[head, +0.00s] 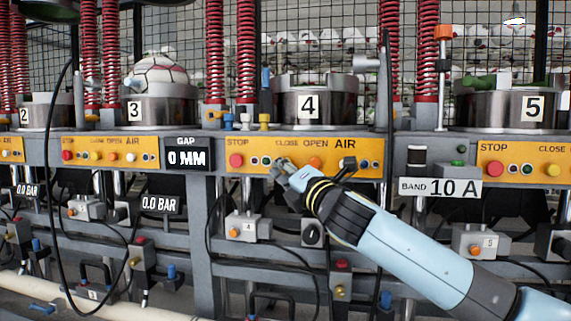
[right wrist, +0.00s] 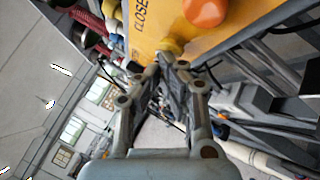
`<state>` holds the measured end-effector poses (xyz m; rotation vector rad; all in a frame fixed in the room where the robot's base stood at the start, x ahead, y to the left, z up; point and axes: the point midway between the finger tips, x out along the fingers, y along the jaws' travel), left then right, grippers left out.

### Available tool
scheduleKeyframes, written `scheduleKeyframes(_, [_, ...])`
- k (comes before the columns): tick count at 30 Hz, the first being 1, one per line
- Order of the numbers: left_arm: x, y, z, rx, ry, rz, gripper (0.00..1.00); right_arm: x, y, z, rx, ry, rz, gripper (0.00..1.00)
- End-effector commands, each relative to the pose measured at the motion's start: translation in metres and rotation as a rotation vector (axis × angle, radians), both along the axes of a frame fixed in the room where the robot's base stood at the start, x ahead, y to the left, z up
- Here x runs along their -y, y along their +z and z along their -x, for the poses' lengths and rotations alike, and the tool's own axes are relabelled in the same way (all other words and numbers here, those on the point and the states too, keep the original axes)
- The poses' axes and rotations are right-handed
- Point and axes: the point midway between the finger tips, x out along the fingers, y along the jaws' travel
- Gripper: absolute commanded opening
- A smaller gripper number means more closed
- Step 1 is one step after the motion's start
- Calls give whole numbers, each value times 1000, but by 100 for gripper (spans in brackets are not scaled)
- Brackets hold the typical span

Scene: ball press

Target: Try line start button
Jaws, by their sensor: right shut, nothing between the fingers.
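My right gripper (head: 281,166) is shut and empty, its fingertips at the yellow panel (head: 371,154) of station 4, under the word CLOSE. In the right wrist view the shut fingertips (right wrist: 165,58) are at a yellow button (right wrist: 172,46); whether they touch it I cannot tell. An orange button (head: 315,163) sits just right of the gripper; it also shows in the right wrist view (right wrist: 205,10). A red button (head: 237,160) is under STOP. No button is labelled line start; a green button (head: 457,163) sits on a grey box right of the panel. My left gripper is not in view.
A black-knobbed lever (head: 348,163) is under AIR. A BAND 10 A sign (head: 440,188) and a GAP 0 MM display (head: 187,157) flank the panel. A black cable (head: 387,110) hangs right of it. Red springs (head: 247,50) and a mesh guard stand behind.

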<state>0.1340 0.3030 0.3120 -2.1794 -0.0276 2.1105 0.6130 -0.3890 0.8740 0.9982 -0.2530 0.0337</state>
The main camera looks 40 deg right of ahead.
Motion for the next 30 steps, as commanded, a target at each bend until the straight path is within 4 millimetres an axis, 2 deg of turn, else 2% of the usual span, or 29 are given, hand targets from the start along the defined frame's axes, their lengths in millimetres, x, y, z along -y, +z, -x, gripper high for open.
scheduleKeyframes(16, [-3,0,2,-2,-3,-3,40,2,1,-2,1,-1,0,0])
scheduleKeyframes(30, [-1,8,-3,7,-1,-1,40,-11,1,10,0,-1,1,0])
